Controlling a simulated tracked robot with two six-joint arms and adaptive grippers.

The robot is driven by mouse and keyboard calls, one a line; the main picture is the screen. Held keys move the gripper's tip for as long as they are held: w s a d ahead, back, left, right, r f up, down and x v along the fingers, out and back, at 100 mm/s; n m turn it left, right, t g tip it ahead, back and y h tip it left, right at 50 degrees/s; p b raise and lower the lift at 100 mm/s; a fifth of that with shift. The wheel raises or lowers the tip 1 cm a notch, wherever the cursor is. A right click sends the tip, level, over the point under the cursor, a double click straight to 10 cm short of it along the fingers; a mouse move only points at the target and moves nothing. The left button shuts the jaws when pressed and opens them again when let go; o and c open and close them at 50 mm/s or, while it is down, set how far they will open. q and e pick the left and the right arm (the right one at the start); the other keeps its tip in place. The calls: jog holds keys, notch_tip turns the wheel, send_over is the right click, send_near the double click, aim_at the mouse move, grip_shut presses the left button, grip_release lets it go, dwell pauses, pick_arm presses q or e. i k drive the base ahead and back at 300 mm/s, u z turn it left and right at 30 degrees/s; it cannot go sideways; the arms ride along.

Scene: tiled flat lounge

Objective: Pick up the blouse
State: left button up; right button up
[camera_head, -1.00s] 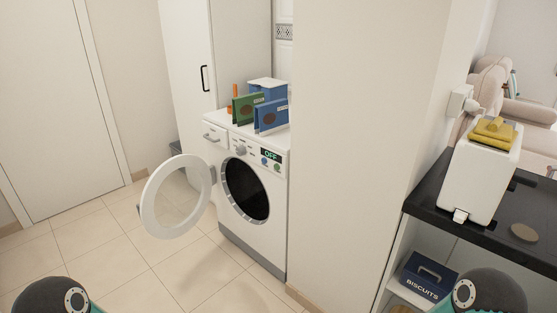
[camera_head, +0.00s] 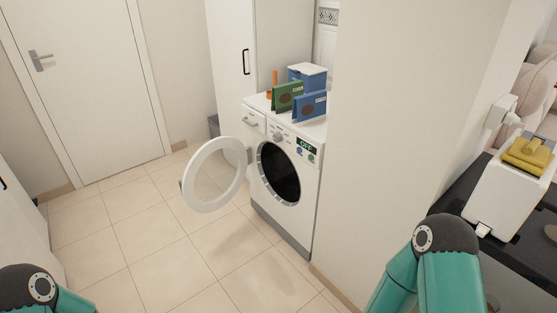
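No blouse can be made out in the head view. A white washing machine (camera_head: 259,213) stands against the wall in the middle, with its round door (camera_head: 232,188) swung open to the left. The drum opening (camera_head: 278,172) is dark, and I cannot tell what is inside. Parts of both my arms show at the bottom left and bottom right. Neither gripper is in view.
Green and blue packs (camera_head: 288,95) and a blue box (camera_head: 308,72) stand on the machine. A dark counter (camera_head: 447,197) with a white toaster (camera_head: 496,205) is at the right. The tiled floor (camera_head: 140,235) at left is clear. A closed door (camera_head: 85,90) is behind.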

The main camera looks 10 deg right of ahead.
aim_at(308, 109)
jog(key=u, duration=0.6)
jog(key=i, duration=2.9)
jog(key=z, duration=1.85)
jog(key=k, duration=0.4)
jog(key=z, duration=0.35)
